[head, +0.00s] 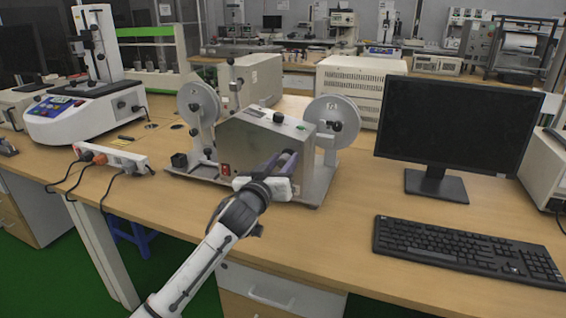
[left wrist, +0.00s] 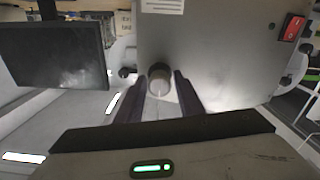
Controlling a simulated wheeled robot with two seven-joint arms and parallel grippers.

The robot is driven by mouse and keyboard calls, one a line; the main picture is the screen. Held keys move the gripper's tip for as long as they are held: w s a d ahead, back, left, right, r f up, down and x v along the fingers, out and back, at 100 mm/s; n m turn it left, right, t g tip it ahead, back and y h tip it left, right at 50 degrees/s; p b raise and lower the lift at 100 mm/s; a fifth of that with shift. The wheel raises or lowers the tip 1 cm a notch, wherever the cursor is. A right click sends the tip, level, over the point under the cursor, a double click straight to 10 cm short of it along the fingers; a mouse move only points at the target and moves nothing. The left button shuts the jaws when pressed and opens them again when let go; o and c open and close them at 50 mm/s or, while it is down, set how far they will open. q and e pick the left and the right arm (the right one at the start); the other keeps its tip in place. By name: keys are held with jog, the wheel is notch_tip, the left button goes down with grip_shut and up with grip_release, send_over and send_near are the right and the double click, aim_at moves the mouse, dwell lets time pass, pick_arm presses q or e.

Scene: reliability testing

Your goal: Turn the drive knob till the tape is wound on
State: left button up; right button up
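The tape machine (head: 262,146) is a grey metal box on a base plate, with a grey reel (head: 198,104) at its left and another reel (head: 332,118) at its right. My left gripper (head: 287,163) is at the front of the box, toward its right end, and hides the drive knob in the head view. In the left wrist view the round grey drive knob (left wrist: 160,80) stands between the two dark fingertips of my left gripper (left wrist: 161,76). The fingers are close on both sides of it and look shut on it. My right gripper is not in view.
A monitor (head: 455,122) and a black keyboard (head: 465,250) stand to the right. A power strip (head: 112,158) with cables and a white test stand (head: 85,115) are to the left. A red switch (left wrist: 293,27) is on the machine's front. The desk before the keyboard is clear.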

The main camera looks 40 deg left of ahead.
pick_arm(q)
jog(key=c, duration=0.7)
